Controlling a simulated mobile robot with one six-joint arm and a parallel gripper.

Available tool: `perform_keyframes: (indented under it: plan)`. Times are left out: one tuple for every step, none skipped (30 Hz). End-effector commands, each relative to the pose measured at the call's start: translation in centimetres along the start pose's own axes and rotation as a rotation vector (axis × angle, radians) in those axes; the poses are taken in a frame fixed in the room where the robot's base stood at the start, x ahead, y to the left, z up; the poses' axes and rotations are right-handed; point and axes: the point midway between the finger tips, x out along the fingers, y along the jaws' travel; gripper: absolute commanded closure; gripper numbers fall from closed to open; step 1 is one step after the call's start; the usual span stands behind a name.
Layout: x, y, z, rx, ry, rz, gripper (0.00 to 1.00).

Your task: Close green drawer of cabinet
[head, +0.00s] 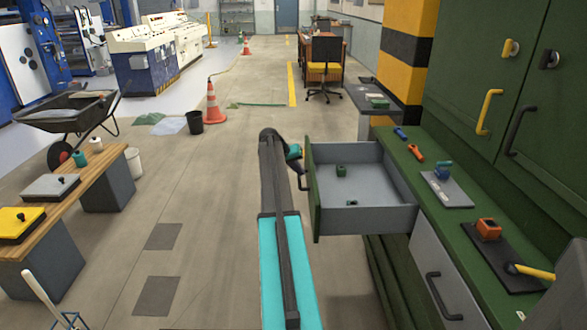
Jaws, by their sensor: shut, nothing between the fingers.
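The green drawer (312,190) of the green cabinet (382,262) is pulled out to the left, with its green front facing left and its grey inside showing. A dark handle (301,182) is on its front. My arm reaches forward just left of the drawer front. My gripper (298,165) shows small and partly hidden at the arm's far end, close to the drawer front. It is shut and empty; I cannot tell whether it touches the drawer.
A grey drawer front (445,285) with a dark handle sits nearer me. The green counter (428,178) above holds several tools. A wooden bench (62,205) and wheelbarrow (68,112) stand on the left. An orange cone (212,103) stands ahead.

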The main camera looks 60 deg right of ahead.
Motion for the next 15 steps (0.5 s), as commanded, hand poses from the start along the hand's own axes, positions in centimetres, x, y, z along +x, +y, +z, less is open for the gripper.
perform_keyframes:
  plan:
    - [0.7,0.0,-0.1,0.000,-0.001,0.000,1.00]
    - [1.0,0.0,-0.1,0.000,-0.001,0.000,1.00]
    - [1.4,0.0,-0.1,0.000,0.000,0.000,1.00]
    - [1.7,0.0,-0.1,0.000,0.000,0.000,1.00]
    - [2.0,0.0,-0.1,0.000,0.000,0.000,1.00]
    - [2.3,0.0,-0.1,0.000,0.000,0.000,1.00]
    - [2.5,0.0,0.0,0.000,0.000,0.000,1.00]
    - [2.6,0.0,0.0,0.000,0.000,0.000,1.00]
    - [2.8,0.0,0.0,0.000,0.000,0.000,1.00]
    - [2.9,0.0,0.0,0.000,0.000,0.000,1.00]
    - [2.9,0.0,0.0,0.000,0.000,0.000,1.00]
    - [3.0,0.0,0.0,0.000,0.000,0.000,1.00]
    - [3.0,0.0,0.0,0.000,0.000,0.000,1.00]
    - [3.0,0.0,0.0,0.000,0.000,0.000,1.00]
    - [3.0,0.0,0.0,0.001,0.000,0.000,1.00]
